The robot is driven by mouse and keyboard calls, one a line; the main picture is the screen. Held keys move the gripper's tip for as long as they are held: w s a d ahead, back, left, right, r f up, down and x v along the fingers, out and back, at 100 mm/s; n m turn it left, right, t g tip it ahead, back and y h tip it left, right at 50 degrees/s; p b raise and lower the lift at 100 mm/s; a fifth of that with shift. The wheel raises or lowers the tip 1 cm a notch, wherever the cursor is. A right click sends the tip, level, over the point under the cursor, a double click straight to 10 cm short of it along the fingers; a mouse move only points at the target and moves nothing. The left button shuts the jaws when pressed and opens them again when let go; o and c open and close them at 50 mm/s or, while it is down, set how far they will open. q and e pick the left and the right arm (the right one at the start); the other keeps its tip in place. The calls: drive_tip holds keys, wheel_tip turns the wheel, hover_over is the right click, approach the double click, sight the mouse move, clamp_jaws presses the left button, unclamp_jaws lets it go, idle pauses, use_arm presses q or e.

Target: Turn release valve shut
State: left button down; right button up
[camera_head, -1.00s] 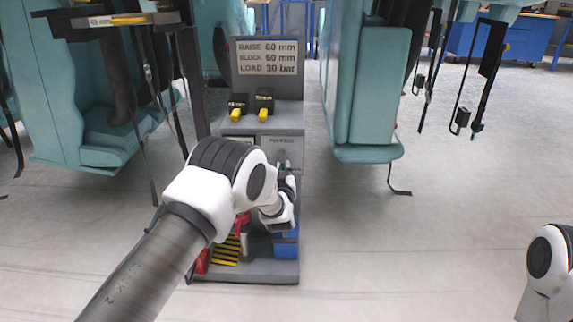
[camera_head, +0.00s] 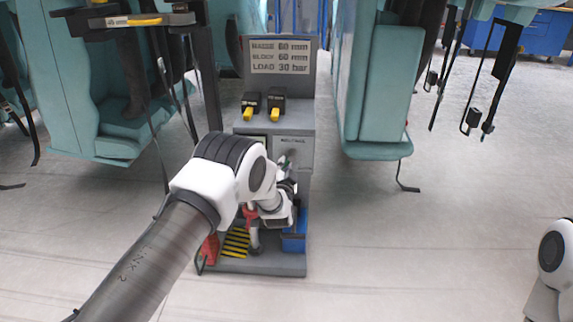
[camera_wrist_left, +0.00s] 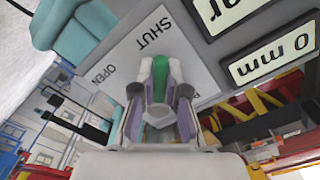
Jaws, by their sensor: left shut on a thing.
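The release valve's grey plate (camera_head: 291,152) is on the front of the grey stand. In the left wrist view the plate (camera_wrist_left: 200,58) carries the words SHUT and OPEN. My left gripper (camera_head: 288,186) is at the plate. In the left wrist view my left gripper (camera_wrist_left: 161,80) is shut on a green valve handle (camera_wrist_left: 161,68), whose end points toward the SHUT side. The handle's root is hidden by the fingers, so its exact angle is hard to tell. My right gripper is out of view; only part of my right arm shows at the lower right.
The stand (camera_head: 305,105) has a sign and two yellow-tipped levers (camera_head: 263,108) above the plate. A blue box (camera_head: 294,235) and a red item (camera_head: 209,250) are low on it. Teal seats (camera_head: 385,90) with hanging straps flank the stand. The floor right of it is clear.

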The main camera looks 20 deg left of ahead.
use_arm(q)
drive_tip(key=shift+a+r+m, duration=0.1)
drive_tip(key=shift+m, duration=0.4)
drive_tip(key=c, duration=1.2)
unclamp_jaws()
drive_tip(key=v, duration=1.2)
